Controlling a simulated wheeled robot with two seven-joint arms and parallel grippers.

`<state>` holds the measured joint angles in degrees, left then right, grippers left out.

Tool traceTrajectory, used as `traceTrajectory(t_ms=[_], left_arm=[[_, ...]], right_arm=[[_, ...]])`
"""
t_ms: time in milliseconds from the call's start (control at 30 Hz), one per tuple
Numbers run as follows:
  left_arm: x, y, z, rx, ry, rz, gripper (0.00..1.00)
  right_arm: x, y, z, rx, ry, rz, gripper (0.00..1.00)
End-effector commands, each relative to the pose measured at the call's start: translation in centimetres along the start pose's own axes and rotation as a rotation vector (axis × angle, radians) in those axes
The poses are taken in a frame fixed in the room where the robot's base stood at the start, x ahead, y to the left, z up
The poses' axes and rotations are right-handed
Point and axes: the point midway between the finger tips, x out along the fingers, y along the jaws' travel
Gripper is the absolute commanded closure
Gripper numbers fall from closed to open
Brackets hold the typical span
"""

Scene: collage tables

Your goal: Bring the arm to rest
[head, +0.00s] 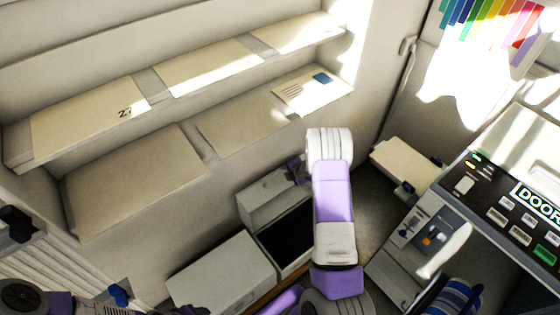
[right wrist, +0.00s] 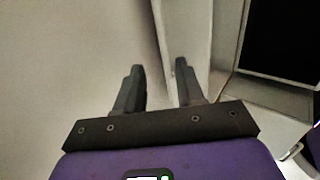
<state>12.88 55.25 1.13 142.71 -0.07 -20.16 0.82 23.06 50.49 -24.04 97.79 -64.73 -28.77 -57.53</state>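My right arm, white and purple, reaches up the middle of the head view and bends over at a white joint. Its right gripper (head: 297,171) is mostly hidden behind the arm, with only a small dark purple part showing. In the right wrist view the right gripper (right wrist: 158,70) is open, with two dark fingers apart and nothing between them. Pale surfaces and a box edge lie beyond the fingers. Purple parts of my left arm show at the bottom left of the head view, but I see no left fingers.
Wall shelves (head: 200,70) with pale panels run along the left and back. An open box with a dark inside (head: 287,238) and a white box (head: 222,274) stand below. A control console (head: 500,205) is at right. A dark floor gap (head: 370,205) lies between.

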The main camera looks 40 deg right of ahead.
Motion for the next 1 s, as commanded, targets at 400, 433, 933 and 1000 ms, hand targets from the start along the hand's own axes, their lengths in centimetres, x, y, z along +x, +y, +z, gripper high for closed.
traceTrajectory(t_ms=[400,433,933,1000], left_arm=[[0.0,0.0,0.0,0.000,0.000,0.000,0.45],[0.0,0.0,0.0,0.000,0.000,0.000,0.45],[0.0,0.0,0.0,0.000,0.000,0.000,0.45],[0.0,0.0,0.0,0.000,0.000,0.000,0.45]], right_arm=[[0.8,-1.8,-4.4,0.230,0.038,-0.038,0.62],[0.9,-2.5,-5.9,0.313,0.048,-0.055,0.62],[-9.2,-19.3,-32.4,1.715,-0.226,-0.697,0.62],[-10.8,-20.5,-33.7,1.789,-0.291,-0.745,0.62]])
